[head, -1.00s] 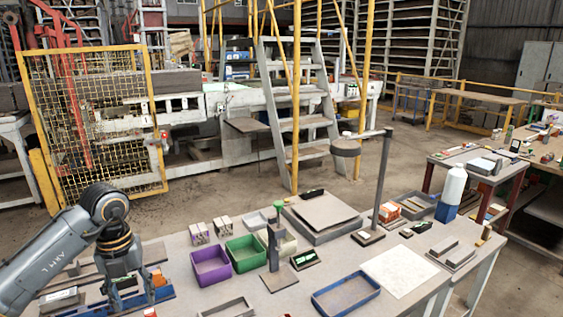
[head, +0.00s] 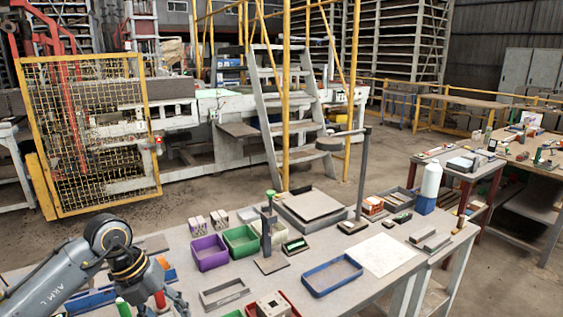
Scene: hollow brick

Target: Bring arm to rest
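My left arm (head: 65,285) comes in from the lower left over the workbench (head: 385,294). Its gripper (head: 165,303) points down at the bottom edge of the view, near a blue tray (head: 92,299) and a red-and-white item. The fingers are partly cut off and dark, so I cannot tell whether they are open or shut, or whether they hold anything. My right arm and gripper are not in view.
A purple bin (head: 209,254), a green bin (head: 241,241), a scale (head: 310,206) and a blue-rimmed tray (head: 332,276) stand on the bench. A white bottle (head: 431,181) stands at the right. A white sheet (head: 380,256) lies flat and bare.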

